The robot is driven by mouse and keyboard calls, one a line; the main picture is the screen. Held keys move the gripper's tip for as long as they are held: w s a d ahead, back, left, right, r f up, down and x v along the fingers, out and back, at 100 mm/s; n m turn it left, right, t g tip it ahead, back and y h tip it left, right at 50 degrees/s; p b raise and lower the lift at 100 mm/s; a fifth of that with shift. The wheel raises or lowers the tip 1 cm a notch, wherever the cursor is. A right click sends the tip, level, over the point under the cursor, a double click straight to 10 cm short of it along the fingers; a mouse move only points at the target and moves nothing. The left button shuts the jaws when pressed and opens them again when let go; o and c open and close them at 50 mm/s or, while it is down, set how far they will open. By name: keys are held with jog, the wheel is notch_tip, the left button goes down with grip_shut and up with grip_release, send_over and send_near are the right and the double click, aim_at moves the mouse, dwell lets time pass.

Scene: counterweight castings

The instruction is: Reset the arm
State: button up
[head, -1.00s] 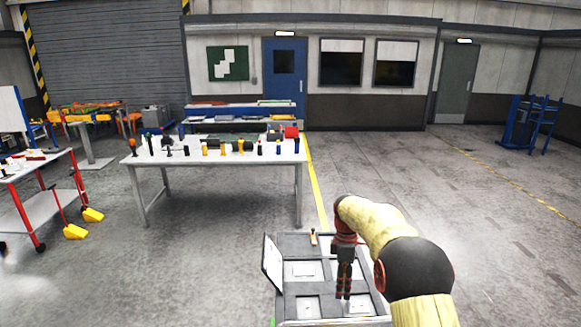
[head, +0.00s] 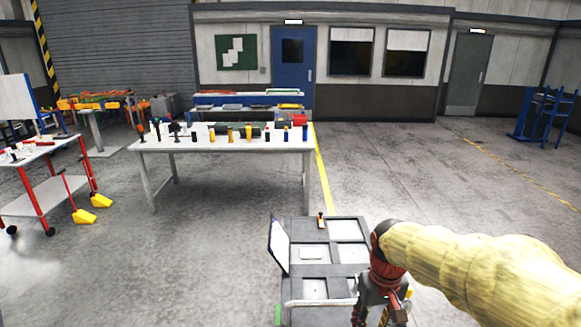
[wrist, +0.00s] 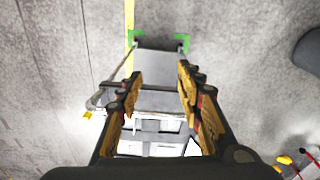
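My gripper (head: 382,312) is at the lower right of the head view, at the end of my yellow-sleeved arm. It hangs pointing down by the right front side of a grey compartmented tray cart (head: 325,268). In the wrist view my gripper (wrist: 158,100) shows two fingers set wide apart with nothing between them. Beyond the fingers, the cart's grey top (wrist: 162,64) lies below. In the head view the fingertips are partly cut off by the bottom edge.
A white table (head: 235,145) with several tools and bottles stands behind the cart. A red-framed trolley (head: 40,182) is at left, with yellow scoops (head: 93,208) on the floor. A blue rack (head: 540,120) is far right. The floor right of the yellow line is clear.

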jog(key=s+m+t+b, duration=0.1)
jog(key=s+t+b, duration=0.4)
jog(key=s, duration=1.2)
jog(key=b, duration=0.4)
jog(key=shift+s+f+m, duration=0.15)
jog(key=shift+f+m, duration=0.15)
jog(key=shift+f, duration=0.1)
